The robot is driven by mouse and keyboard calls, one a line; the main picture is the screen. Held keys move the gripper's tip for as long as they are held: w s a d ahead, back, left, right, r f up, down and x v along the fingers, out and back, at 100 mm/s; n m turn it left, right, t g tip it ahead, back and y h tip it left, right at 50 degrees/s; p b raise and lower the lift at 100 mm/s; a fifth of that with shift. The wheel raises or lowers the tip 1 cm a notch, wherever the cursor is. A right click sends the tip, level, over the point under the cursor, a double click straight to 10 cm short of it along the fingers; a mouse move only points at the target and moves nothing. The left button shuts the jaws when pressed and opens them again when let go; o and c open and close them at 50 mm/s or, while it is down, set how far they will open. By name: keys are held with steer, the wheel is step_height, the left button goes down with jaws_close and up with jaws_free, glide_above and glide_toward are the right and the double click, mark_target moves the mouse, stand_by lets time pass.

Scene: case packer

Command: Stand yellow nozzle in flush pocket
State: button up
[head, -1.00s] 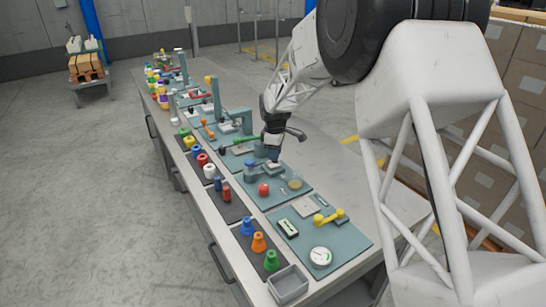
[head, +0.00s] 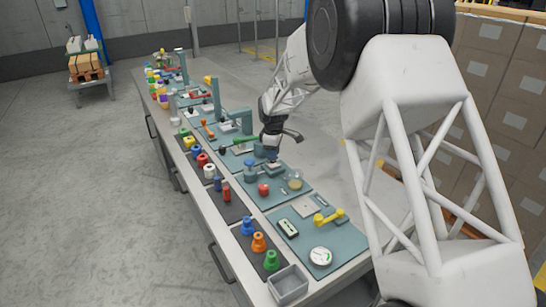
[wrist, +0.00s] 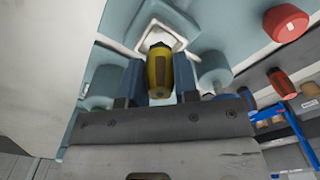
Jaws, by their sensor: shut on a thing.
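The yellow nozzle (wrist: 159,72), with dark patches on its sides, is held between the two blue-grey fingers of my gripper (wrist: 160,82) in the wrist view. A square pocket with a pale raised rim (wrist: 176,41) lies just beyond the nozzle's far end; I cannot tell whether the nozzle touches it or is inside it. In the head view my gripper (head: 272,153) is low over a teal station plate near the middle of the bench. The nozzle cannot be made out there, behind the fingers.
A red round knob (head: 263,189) stands in front of my gripper, with a clear dish (head: 295,181) to its right. A pale teal cylinder (wrist: 214,70) is close beside the fingers in the wrist view. Several coloured parts line the bench's left edge. A grey bin (head: 288,284) is nearest.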

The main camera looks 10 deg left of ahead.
steer(key=shift+f, duration=0.75)
steer(key=shift+f, duration=0.15)
steer(key=o, duration=0.9)
steer(key=shift+o, duration=0.2)
step_height(320, 180, up, 12)
steer(key=shift+r, duration=0.15)
stand_by(0.5)
